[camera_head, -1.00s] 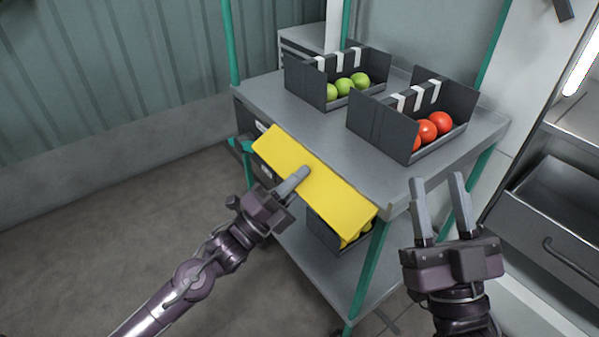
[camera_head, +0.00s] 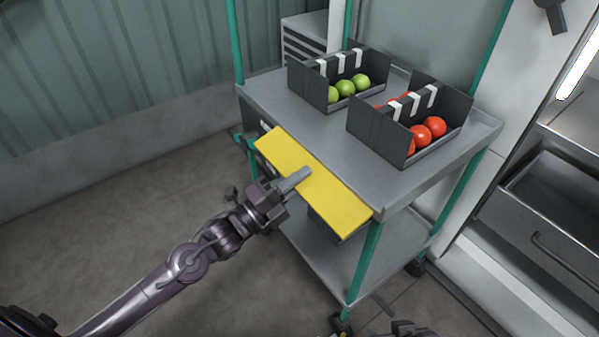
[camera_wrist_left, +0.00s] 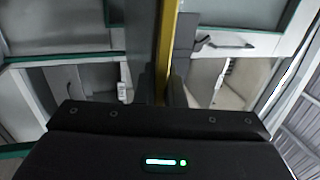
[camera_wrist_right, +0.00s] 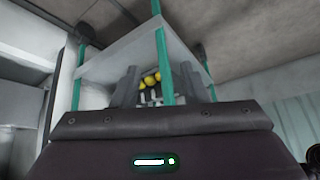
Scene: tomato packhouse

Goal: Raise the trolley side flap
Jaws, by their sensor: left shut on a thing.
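The yellow side flap (camera_head: 325,197) runs along the near long edge of the grey trolley's top deck (camera_head: 270,98). It stands out from that edge; I cannot tell its exact angle. My left gripper (camera_head: 303,175) is shut on the flap's outer edge near its middle. In the left wrist view the flap (camera_wrist_left: 167,45) shows edge-on as a yellow strip between the fingers (camera_wrist_left: 161,92). My right gripper shows only as a dark piece at the bottom of the head view. In the right wrist view its fingers (camera_wrist_right: 153,88) are apart and empty, below the trolley's deck.
Two dark crates stand on the deck, one with green tomatoes (camera_head: 346,87), one with red tomatoes (camera_head: 421,135). Green posts (camera_head: 366,262) hold the trolley. A drawer unit (camera_head: 545,215) stands right. Floor at left is clear.

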